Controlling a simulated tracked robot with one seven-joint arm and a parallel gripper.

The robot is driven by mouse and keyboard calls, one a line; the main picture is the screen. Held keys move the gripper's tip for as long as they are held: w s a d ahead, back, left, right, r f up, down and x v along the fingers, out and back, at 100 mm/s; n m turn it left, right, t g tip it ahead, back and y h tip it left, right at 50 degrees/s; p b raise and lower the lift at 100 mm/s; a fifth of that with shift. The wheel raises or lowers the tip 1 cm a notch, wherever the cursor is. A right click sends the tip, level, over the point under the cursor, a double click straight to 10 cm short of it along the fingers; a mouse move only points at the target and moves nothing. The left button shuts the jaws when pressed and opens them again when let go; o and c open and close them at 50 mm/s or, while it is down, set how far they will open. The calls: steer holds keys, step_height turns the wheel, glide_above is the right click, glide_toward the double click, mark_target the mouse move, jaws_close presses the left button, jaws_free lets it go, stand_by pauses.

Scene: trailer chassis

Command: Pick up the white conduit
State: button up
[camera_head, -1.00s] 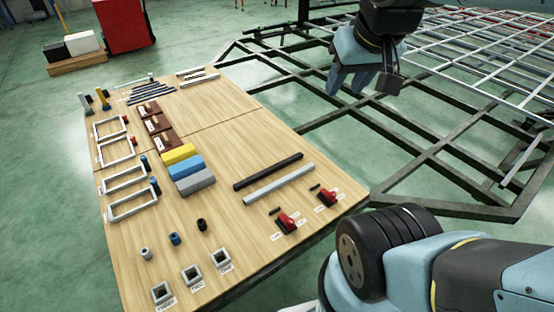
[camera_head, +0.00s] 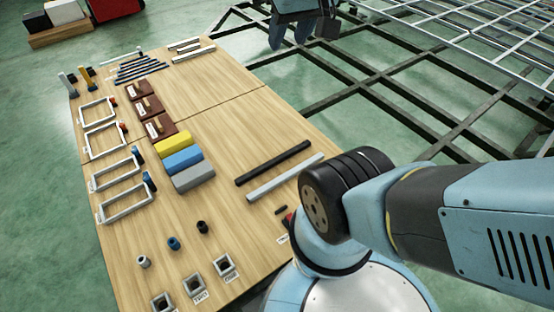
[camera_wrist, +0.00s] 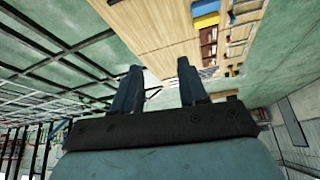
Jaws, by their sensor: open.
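The white conduit (camera_head: 284,177) is a long pale bar lying flat on the wooden table, beside and parallel to a black conduit (camera_head: 273,162). Its right end lies close to my arm in the head view. My gripper (camera_head: 290,36) is at the top of the head view, above the dark chassis frame and away from the conduit. In the wrist view my gripper (camera_wrist: 158,88) shows two blue-grey fingers spread apart with nothing between them. I cannot make out the white conduit in the wrist view.
The wooden table (camera_head: 225,135) also holds yellow, blue and grey blocks (camera_head: 183,160), white frames (camera_head: 122,203), small cylinders (camera_head: 173,243) and square sockets (camera_head: 194,283). The dark chassis frame (camera_head: 375,113) stands beyond it. My arm covers the table's near right corner.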

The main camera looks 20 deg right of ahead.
steer(key=shift+o, duration=1.3)
steer(key=shift+w+d, duration=0.15)
steer(key=shift+w, duration=0.05)
steer(key=shift+o, duration=0.3)
steer(key=shift+w+f, duration=0.15)
steer(key=shift+w, duration=0.2)
steer(key=w+d+f+m+g, duration=0.1)
steer(key=w+f+m, duration=0.1)
steer(key=w+f, duration=0.3)
steer(key=w+d+f+m+g, duration=0.1)
steer(key=w+f+m, duration=0.15)
steer(key=w, duration=0.55)
steer(key=m+g, duration=0.4)
steer(key=m, duration=0.8)
glide_above(288, 173)
step_height(288, 173, down, 52)
steer(key=shift+n, duration=0.35)
steer(key=shift+d+f, duration=0.1)
steer(key=shift+f, duration=6.15)
